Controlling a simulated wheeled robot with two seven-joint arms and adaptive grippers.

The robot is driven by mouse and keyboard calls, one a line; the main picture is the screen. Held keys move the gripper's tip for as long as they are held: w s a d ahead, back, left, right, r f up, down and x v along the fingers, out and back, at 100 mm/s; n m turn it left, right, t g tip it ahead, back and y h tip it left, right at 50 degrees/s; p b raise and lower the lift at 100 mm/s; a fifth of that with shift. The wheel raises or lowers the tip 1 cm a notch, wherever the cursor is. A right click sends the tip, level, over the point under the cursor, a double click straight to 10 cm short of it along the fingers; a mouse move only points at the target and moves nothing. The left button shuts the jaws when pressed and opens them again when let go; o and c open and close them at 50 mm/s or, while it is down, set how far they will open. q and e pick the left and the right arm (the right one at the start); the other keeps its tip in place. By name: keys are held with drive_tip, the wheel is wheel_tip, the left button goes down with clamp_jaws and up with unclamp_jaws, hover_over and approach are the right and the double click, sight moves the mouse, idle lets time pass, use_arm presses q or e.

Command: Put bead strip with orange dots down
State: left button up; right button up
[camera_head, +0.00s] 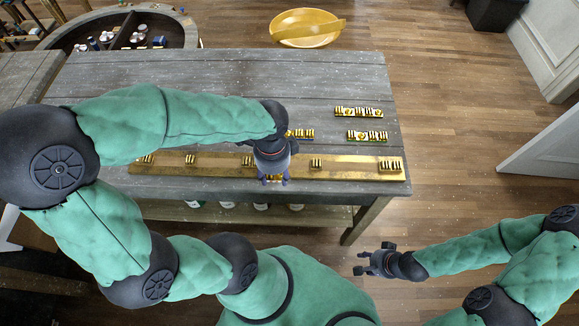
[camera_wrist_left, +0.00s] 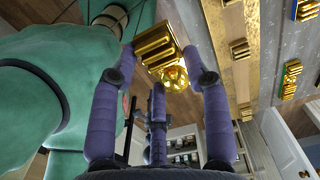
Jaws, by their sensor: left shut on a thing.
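My left gripper (camera_head: 275,180) is over the near edge of the grey table, at the long gold bar. In the left wrist view its purple fingers (camera_wrist_left: 158,80) are closed around a gold ridged piece with a round gold bead (camera_wrist_left: 175,79), taken as the bead strip. Its orange dots cannot be made out, and the head view hides it behind the gripper. The long gold bar (camera_head: 220,167) lies along the table's near edge with several small ridged gold blocks on it. My right gripper (camera_head: 369,264) is open and empty, off the table's front right.
Two gold bead strips (camera_head: 358,112) (camera_head: 367,136) lie on the table's right part; another (camera_head: 302,133) is partly behind my left wrist. A gold bowl (camera_head: 304,40) stands beyond the far edge. The table's back middle (camera_head: 230,75) is clear.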

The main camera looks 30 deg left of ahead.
use_arm(q)
drive_tip(key=w+f+b, duration=0.1)
drive_tip(key=w+f, duration=0.2)
drive_tip(key=w, duration=0.4)
drive_tip(key=b, duration=0.1)
hover_over(299, 167)
drive_tip(key=f, duration=0.5)
drive_tip(key=shift+s+f, duration=0.25)
drive_tip(key=shift+f, duration=0.15)
drive_tip(key=shift+w+f+b, duration=0.15)
drive_tip(key=shift+f+b, duration=0.2)
drive_tip(key=shift+f, duration=0.6)
drive_tip(key=shift+w+f+b, duration=0.15)
drive_tip(key=shift+f+b, duration=0.2)
drive_tip(key=shift+f, duration=0.55)
drive_tip(key=shift+f, duration=0.15)
drive_tip(key=o, duration=1.1)
drive_tip(key=shift+o, duration=0.2)
